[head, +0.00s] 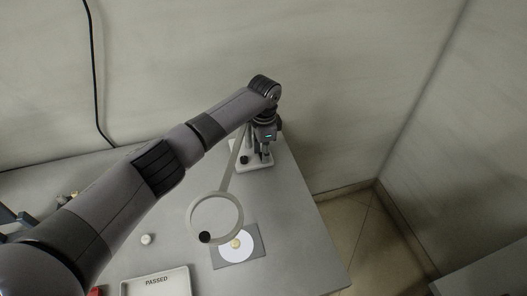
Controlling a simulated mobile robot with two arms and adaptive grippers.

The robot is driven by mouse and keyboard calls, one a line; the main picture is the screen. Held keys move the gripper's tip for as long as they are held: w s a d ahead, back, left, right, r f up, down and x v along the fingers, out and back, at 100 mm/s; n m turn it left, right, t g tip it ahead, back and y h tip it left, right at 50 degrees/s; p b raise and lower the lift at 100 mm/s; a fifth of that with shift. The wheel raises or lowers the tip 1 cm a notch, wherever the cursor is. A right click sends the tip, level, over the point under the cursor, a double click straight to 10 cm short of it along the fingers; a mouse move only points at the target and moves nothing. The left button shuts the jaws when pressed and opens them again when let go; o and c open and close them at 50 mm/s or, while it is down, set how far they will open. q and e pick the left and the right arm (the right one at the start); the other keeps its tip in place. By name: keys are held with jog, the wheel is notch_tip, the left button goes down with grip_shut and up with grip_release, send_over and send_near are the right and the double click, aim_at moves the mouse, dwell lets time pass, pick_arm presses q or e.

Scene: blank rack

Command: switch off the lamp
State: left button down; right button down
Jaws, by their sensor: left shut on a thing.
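The lamp has a pale ring head (193,211) on a thin arm that runs up to a white base (240,168) at the table's back right corner. A black knob (204,237) sits on the ring's lower edge, and another dark knob (243,160) is on the base. I cannot tell whether the ring is lit. My left gripper (262,152) points down over the base and is shut on a part of the lamp there. The fingers and my wrist hide most of that part. My right gripper is not in view.
Under the ring, a grey plate (256,244) carries a white disc with a small yellowish piece. A white tray marked PASSED (157,281) is at the front, with a small white round thing (147,239) behind it. The table's right side is bare.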

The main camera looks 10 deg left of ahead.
pick_arm(q)
jog(key=c, duration=1.2)
grip_release()
jog(key=shift+c, duration=0.2)
notch_tip(320, 180, up, 12)
jog(key=shift+s, duration=0.2)
jog(key=shift+d, duration=0.1)
jog(key=shift+c, duration=0.3)
